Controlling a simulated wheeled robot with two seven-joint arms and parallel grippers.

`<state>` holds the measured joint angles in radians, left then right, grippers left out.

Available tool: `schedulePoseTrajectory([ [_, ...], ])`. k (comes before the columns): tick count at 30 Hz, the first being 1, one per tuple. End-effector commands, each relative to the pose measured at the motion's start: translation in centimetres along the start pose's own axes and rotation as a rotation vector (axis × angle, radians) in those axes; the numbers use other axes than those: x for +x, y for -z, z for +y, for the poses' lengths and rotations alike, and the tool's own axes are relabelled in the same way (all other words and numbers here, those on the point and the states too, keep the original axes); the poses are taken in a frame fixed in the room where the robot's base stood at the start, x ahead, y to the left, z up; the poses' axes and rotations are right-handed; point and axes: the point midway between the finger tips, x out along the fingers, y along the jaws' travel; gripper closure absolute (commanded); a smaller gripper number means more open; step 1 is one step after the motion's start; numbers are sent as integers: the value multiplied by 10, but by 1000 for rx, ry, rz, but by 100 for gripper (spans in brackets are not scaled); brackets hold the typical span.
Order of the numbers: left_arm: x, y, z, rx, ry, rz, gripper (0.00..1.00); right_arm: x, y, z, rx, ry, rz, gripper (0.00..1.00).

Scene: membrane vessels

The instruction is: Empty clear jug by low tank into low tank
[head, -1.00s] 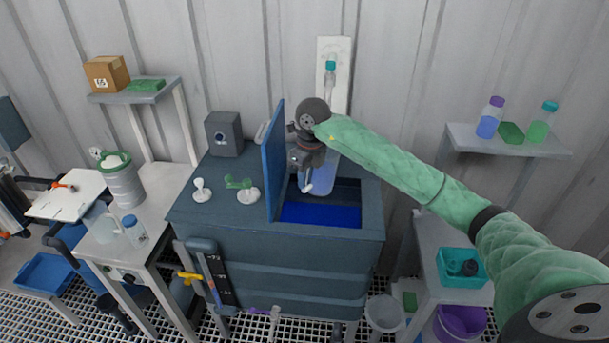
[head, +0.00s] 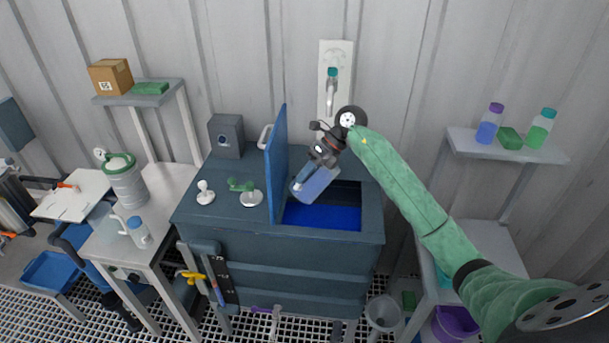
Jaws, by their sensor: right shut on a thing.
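The low tank (head: 275,255) is a dark blue-grey box with its blue lid (head: 277,165) standing upright and deep blue liquid (head: 322,215) inside the opening. My right gripper (head: 313,169) is shut on the clear jug (head: 315,185), which holds bluish liquid. The jug is tilted, its lower left end over the tank opening close to the lid. I cannot tell whether liquid is flowing out. The gripper hides part of the jug. My left gripper is not in view.
A green valve handle (head: 241,186) and a white fitting (head: 205,192) stand on the tank top left of the lid. A grey box (head: 226,136) is behind them.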

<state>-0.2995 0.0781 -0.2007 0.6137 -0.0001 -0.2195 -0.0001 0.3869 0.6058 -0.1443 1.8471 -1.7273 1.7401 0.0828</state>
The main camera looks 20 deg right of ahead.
Motion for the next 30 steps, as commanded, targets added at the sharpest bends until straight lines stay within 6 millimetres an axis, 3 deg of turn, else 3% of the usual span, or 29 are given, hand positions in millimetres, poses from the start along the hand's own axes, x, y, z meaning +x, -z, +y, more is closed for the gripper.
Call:
schedulePoseTrajectory([
  [3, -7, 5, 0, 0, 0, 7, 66, -5, 0, 0, 3, -78, -44, 100],
  [9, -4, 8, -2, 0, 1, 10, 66, -4, 0, -1, 0, -66, -38, 100],
  [23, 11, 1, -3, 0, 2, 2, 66, -7, 2, -5, 15, -140, -77, 100],
  [30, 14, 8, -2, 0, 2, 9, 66, -10, 2, -5, 21, -170, -95, 100],
])
